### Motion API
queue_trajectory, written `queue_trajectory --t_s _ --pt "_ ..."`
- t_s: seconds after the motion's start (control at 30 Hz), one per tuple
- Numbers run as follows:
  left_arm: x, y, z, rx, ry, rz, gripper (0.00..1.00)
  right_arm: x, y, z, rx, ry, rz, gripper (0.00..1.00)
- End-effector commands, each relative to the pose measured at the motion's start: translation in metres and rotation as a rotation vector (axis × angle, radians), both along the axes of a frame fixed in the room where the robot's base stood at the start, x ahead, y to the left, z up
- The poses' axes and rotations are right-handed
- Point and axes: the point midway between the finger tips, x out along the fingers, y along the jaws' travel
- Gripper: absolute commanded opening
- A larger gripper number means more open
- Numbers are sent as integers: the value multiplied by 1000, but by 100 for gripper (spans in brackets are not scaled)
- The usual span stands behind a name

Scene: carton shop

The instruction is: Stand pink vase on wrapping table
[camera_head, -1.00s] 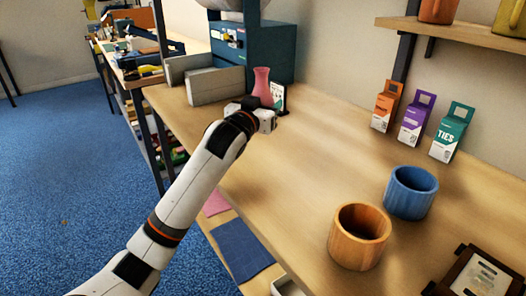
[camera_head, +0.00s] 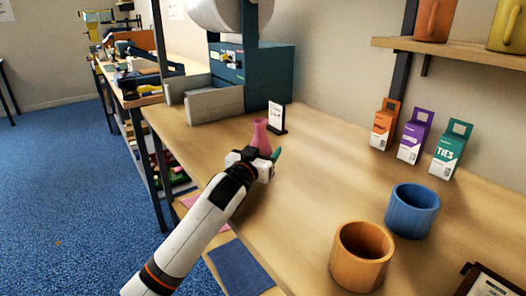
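The pink vase (camera_head: 261,136) is upright in the middle of the view, above or on the wooden table (camera_head: 310,190). My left gripper (camera_head: 262,158) is at the vase's lower part and appears shut on it. The gripper body hides the vase's base and most of the fingers, so I cannot tell whether the vase touches the tabletop. A small green piece (camera_head: 277,154) shows just right of the gripper. My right gripper is not in view.
A small sign on a stand (camera_head: 276,117) is behind the vase. Grey panels (camera_head: 215,101) and a blue cabinet (camera_head: 270,75) stand at the back. The middle tabletop is clear.

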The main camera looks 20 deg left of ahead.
Motion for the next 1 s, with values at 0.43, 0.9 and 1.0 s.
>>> queue_trajectory --t_s 0.43,0.9,1.0 --pt "-2 0 3 1 0 0 75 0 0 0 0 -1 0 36" --pt "-90 10 2 0 1 0 75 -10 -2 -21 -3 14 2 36" --pt "-104 12 2 0 2 0 75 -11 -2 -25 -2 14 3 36"
